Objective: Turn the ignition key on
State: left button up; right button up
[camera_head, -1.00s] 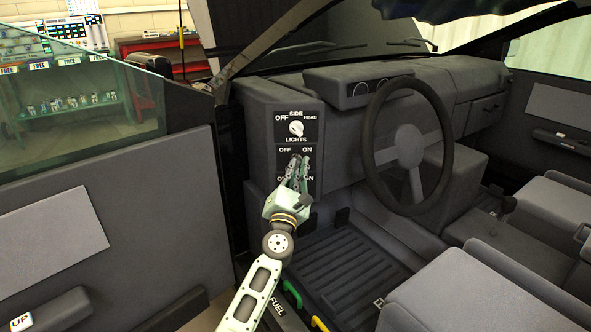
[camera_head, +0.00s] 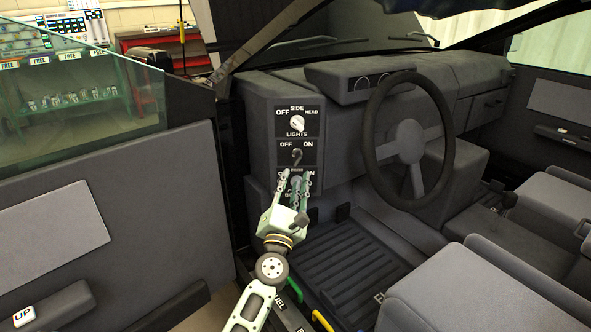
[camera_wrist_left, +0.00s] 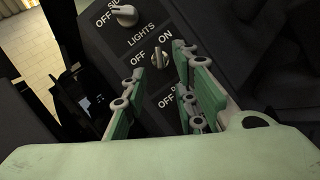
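The dash panel left of the steering wheel carries a white lights knob (camera_head: 297,123), and below it a grey lever-like control (camera_head: 297,156) between OFF and ON. A lower OFF/ON control (camera_head: 296,184) is mostly hidden behind my fingers. I cannot read which one is the ignition key. My left gripper (camera_head: 294,175) is open, its fingertips apart in front of the lower control, just under the middle one. In the left wrist view the middle control (camera_wrist_left: 160,65) stands beyond the fingertips, with part of another OFF label below it. I see nothing held. My right gripper is out of view.
The steering wheel (camera_head: 408,145) is to the right of the panel. The open door (camera_head: 100,215) stands to the left. A green lever (camera_head: 295,290) and a yellow lever (camera_head: 322,321) are low by the sill. The seat (camera_head: 480,290) is at the right front.

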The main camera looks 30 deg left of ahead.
pick_arm(q)
jog(key=v, duration=0.5)
jog(key=shift+s+f, duration=0.1)
jog(key=shift+s, duration=0.1)
dwell(0.3)
